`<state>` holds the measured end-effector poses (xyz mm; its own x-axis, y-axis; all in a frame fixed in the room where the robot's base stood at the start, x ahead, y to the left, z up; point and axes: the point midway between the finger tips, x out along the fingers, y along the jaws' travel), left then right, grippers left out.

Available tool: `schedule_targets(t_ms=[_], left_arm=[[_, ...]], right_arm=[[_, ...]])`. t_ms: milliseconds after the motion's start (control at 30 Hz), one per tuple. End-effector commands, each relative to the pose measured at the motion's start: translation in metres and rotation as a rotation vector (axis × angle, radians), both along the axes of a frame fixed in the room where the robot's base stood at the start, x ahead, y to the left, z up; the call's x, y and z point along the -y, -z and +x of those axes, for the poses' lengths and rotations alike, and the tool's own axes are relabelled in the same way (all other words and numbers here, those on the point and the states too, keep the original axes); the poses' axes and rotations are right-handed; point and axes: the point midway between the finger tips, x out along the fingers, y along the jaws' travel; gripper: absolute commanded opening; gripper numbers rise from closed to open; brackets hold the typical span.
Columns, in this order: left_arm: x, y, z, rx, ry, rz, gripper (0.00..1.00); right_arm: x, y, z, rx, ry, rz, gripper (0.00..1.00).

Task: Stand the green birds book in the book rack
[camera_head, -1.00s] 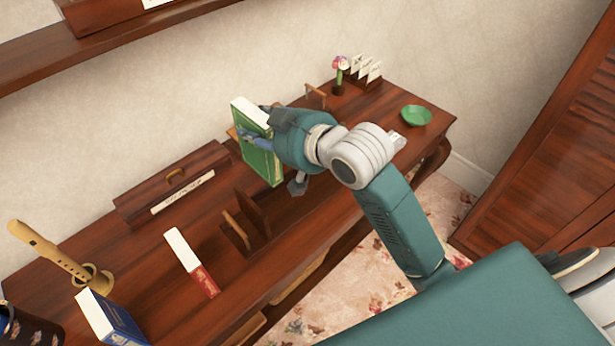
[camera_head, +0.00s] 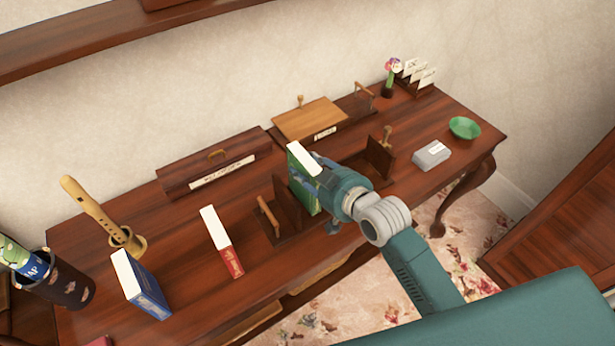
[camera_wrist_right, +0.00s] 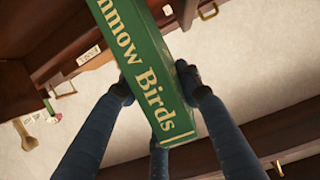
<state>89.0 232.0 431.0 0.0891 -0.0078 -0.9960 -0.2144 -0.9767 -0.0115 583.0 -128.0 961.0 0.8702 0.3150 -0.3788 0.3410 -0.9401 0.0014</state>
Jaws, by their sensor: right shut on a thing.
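The green birds book (camera_head: 303,190) is in my right gripper (camera_head: 322,178), about upright with its white page edge up. In the right wrist view its green face (camera_wrist_right: 145,62) with "Birds" lettering sits between the fingers of that gripper (camera_wrist_right: 155,84). The dark wooden book rack (camera_head: 282,232) stands on the desk, with a left end panel and a right end panel (camera_head: 379,160). The book is by the inner side of the left panel. Its lower edge is partly hidden, so I cannot tell whether it touches the rack. My left gripper is not in view.
A red book (camera_head: 222,243) and a blue book (camera_head: 141,285) stand left of the rack. A dark lidded box (camera_head: 208,168) and a light-lidded box (camera_head: 309,120) are behind. A grey box (camera_head: 432,154) and green bowl (camera_head: 464,128) are at right.

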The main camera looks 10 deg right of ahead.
Motion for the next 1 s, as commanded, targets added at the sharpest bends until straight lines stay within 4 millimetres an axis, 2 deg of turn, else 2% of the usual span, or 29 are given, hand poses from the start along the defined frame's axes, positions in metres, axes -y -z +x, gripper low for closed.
schedule_targets(t_ms=[200, 633, 667, 733, 767, 1000], left_arm=[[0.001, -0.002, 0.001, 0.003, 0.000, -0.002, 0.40], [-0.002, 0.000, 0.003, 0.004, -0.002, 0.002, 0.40], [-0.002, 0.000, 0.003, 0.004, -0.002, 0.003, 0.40], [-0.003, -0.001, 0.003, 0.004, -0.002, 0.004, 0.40], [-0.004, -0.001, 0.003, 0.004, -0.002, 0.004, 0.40], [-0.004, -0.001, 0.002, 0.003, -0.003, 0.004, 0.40]], right_arm=[[0.000, 0.032, -0.001, -0.003, 0.000, 0.001, 0.00], [0.000, 0.040, 0.000, 0.000, 0.000, 0.001, 0.00], [0.000, 0.042, -0.001, -0.004, -0.001, 0.000, 0.36], [0.000, 0.041, -0.001, -0.004, -0.001, 0.000, 0.50], [0.000, 0.041, -0.001, -0.004, -0.001, 0.000, 0.53], [0.000, 0.041, -0.001, -0.004, 0.000, 0.000, 0.53]])
